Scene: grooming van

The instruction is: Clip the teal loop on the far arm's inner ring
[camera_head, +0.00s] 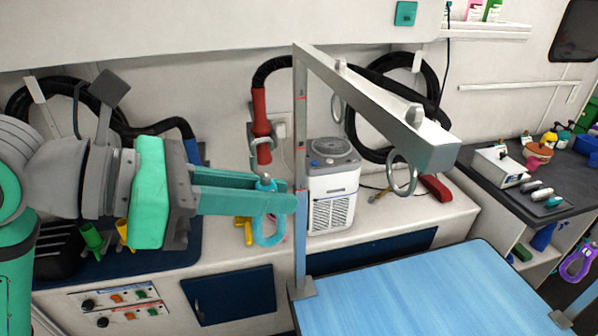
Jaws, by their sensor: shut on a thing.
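My gripper (282,199), with teal fingers, is shut on the teal loop (268,238), which hangs below the fingers. A silver metal fitting shows above the fingers, apparently the loop's clip (256,147), in front of a red handle. A grey metal arm (375,100) runs from the top of a post (300,225) at the table's left corner. Its inner ring (338,106) hangs near the post, up and right of my gripper. Its outer ring (402,174) hangs near the free end. The clip appears apart from both rings. My fingertips overlap the post in view; contact cannot be told.
The blue grooming table (410,295) lies at lower right. A white dryer unit (332,190) stands on the counter behind the post. Black hoses (400,85) hang on the wall. A dark counter (560,185) with bottles and tools is at right.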

